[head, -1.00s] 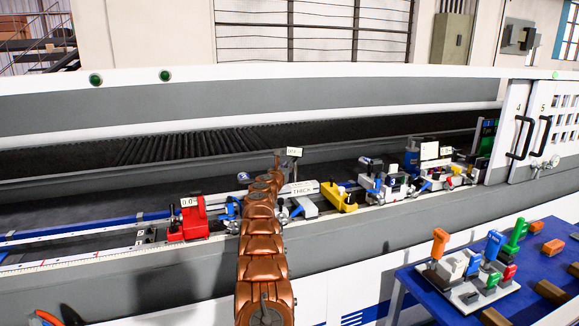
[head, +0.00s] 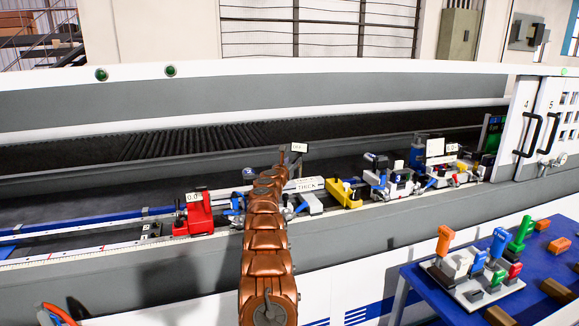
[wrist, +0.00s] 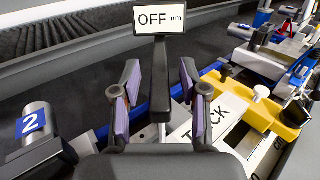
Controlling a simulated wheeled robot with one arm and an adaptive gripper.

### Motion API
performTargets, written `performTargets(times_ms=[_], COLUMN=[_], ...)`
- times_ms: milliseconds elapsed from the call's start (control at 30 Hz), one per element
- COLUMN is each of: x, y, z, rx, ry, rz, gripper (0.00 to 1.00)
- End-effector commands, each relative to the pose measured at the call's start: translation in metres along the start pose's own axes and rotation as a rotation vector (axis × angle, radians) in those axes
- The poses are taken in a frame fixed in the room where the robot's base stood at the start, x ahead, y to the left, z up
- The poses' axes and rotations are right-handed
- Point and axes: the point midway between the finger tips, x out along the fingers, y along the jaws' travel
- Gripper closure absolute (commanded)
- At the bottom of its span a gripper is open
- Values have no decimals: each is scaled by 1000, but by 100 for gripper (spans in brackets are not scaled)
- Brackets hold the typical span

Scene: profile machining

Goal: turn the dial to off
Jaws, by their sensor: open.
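A small white display (wrist: 159,18) reading "OFF mm" stands on a black upright post (wrist: 160,85) in the wrist view. In the head view the display (head: 298,147) is small, just beyond the end of my arm. My gripper (wrist: 160,80) is open, with one purple-padded finger on each side of the post and a visible gap to it. No separate dial face is clearly visible; the lower part of the post meets my dark gripper body, so what lies there is hidden. In the head view my gripper is mostly hidden behind my copper arm.
A white block marked "THICK" (wrist: 210,125) and a yellow clamp (wrist: 245,95) lie right of my gripper. A cylinder marked "2" (wrist: 32,122) is at left. A red unit (head: 197,214) sits on the rail. A blue table (head: 412,275) with colored handles stands at front right.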

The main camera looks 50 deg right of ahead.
Motion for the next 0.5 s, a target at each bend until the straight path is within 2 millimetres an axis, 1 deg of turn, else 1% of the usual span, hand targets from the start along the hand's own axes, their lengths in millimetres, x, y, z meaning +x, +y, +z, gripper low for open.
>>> performTargets(times_ms=[67, 500], x=[-2, -18], y=[2, 2], z=[1, 3], rx=[0, 1], ry=[-1, -3], rz=[2, 0], gripper=[56, 56])
